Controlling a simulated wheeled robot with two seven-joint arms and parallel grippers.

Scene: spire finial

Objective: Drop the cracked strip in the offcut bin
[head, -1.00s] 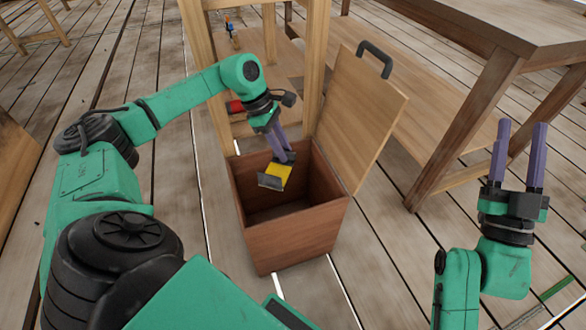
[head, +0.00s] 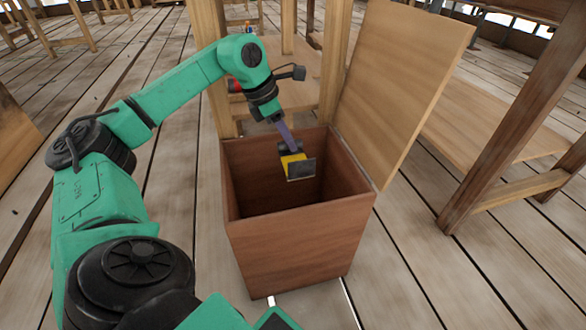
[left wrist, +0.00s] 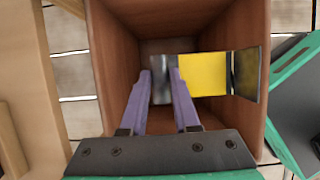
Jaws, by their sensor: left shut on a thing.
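The strip (head: 294,165) has a yellow middle and dark grey ends. My left gripper (head: 290,148) is shut on it, holding it at the mouth of an open brown wooden bin (head: 300,235). In the left wrist view the strip (left wrist: 203,73) lies crosswise, its left grey end between the fingers (left wrist: 162,78) and its yellow part sticking out to the right. The bin's walls (left wrist: 120,60) surround it in that view. I cannot make out a crack. My right gripper is out of view.
The bin's pale hinged lid (head: 405,85) stands open on the right. A wooden stand (head: 213,75) with a low shelf is behind the bin. A table leg (head: 515,120) is at the right. Plank floor (head: 420,270) is clear to the front right.

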